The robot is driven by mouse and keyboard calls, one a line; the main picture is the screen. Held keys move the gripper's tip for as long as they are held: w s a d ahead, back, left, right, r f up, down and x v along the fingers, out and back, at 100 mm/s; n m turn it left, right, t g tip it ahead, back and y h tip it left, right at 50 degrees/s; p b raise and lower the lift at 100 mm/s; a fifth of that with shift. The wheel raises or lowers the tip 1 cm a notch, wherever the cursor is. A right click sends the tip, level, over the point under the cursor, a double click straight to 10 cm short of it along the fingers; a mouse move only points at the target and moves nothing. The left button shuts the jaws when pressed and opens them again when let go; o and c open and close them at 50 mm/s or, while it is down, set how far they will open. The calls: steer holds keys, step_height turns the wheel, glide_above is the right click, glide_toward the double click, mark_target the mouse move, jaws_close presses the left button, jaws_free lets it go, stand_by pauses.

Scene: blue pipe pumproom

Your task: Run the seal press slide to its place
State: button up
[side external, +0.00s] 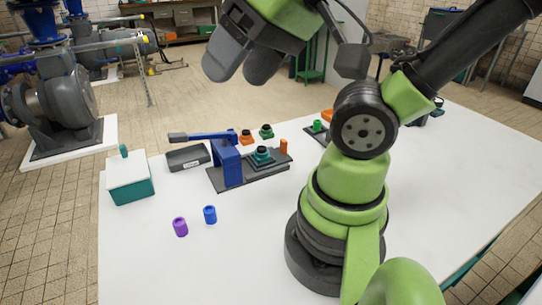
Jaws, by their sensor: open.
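The seal press (228,165) stands on the white table left of my arm's base. It has a blue upright, a lever reaching left with a dark grip, and a dark base plate running right. On the plate, right of the upright, sits what looks like the slide (262,157), a dark block carrying a teal round part. An orange post (283,147) stands at the plate's right end. My gripper (242,76) is high above the table at the top of the picture, open and empty, well apart from the press. The slide's exact seating is too small to tell.
A teal box with a white lid (130,180) stands at the left. Purple (180,227) and blue (210,215) cylinders stand in front. Orange (246,137) and green (266,131) parts are behind the press. The table's right side is largely clear.

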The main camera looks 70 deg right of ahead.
steer(key=shift+c, duration=0.2)
steer(key=shift+w, duration=0.1)
steer(key=c, duration=0.3)
steer(key=w+d, duration=0.1)
steer(key=d, duration=0.1)
steer(key=w+d+f+m+g+h, duration=0.1)
steer(key=w+d, duration=0.1)
steer(key=w+d+f+m+g+h, duration=0.1)
steer(key=w+d, duration=0.1)
steer(key=d, duration=0.1)
steer(key=shift+w+d+f, duration=0.1)
steer(key=shift+w+f, duration=0.05)
steer(key=shift+w, duration=0.05)
steer(key=shift+c, duration=0.6)
steer(key=m+g, duration=0.3)
steer(key=g, duration=0.2)
glide_above(284, 140)
step_height(284, 140, down, 16)
steer(key=shift+w+f, duration=0.1)
steer(key=shift+f, duration=0.3)
step_height(284, 140, down, 10)
steer(key=shift+r, duration=0.15)
